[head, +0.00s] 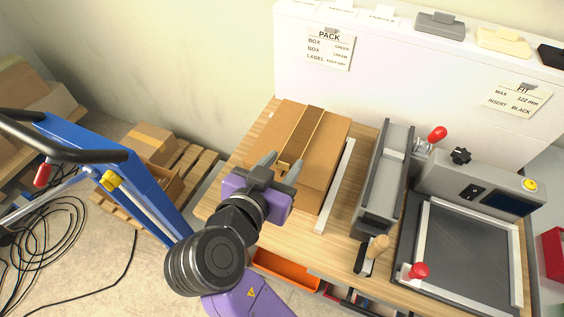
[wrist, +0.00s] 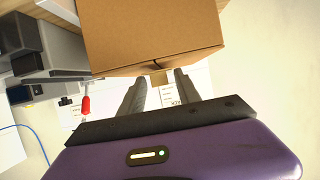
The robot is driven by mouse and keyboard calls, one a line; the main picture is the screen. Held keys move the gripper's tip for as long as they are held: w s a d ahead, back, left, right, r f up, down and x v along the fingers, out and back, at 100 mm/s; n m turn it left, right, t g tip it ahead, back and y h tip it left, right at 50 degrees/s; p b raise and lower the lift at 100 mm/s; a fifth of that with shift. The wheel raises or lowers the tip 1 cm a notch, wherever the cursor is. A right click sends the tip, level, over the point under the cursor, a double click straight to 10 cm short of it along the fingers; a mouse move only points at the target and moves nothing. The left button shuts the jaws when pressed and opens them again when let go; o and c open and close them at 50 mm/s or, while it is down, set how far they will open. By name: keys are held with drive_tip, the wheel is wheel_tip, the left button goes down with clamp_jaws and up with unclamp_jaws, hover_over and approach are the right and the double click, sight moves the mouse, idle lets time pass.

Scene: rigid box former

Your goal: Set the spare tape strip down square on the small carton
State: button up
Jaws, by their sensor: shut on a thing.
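The small carton (head: 331,146) is a brown box on the wooden bench; a darker brown band runs along its top. In the wrist view the carton (wrist: 150,30) fills the upper middle. My gripper (head: 282,164) is at the carton's near left part, its fingers pointing toward the box. A small tan piece (wrist: 160,78), which looks like the end of the spare tape strip, sits between the fingertips in the wrist view. It shows yellowish in the head view (head: 284,163). The rest of the strip is hard to make out, and I cannot tell whether it touches the carton.
A white rail (head: 335,186) lies along the carton's right side. A grey fixture (head: 385,178) with a red-knobbed lever and a framed dark plate machine (head: 468,255) stand further right. A white panel (head: 420,75) with cards closes the back. A blue cart (head: 125,175) stands left.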

drive_tip(key=shift+f+b, duration=0.3)
drive_tip(key=shift+f, duration=0.15)
drive_tip(key=o, duration=1.4)
drive_tip(key=shift+s, duration=0.1)
drive_tip(key=v, duration=0.7)
drive_tip(key=shift+s+a+r+b, duration=0.15)
drive_tip(key=shift+s+r+b, duration=0.1)
drive_tip(key=shift+b, duration=0.1)
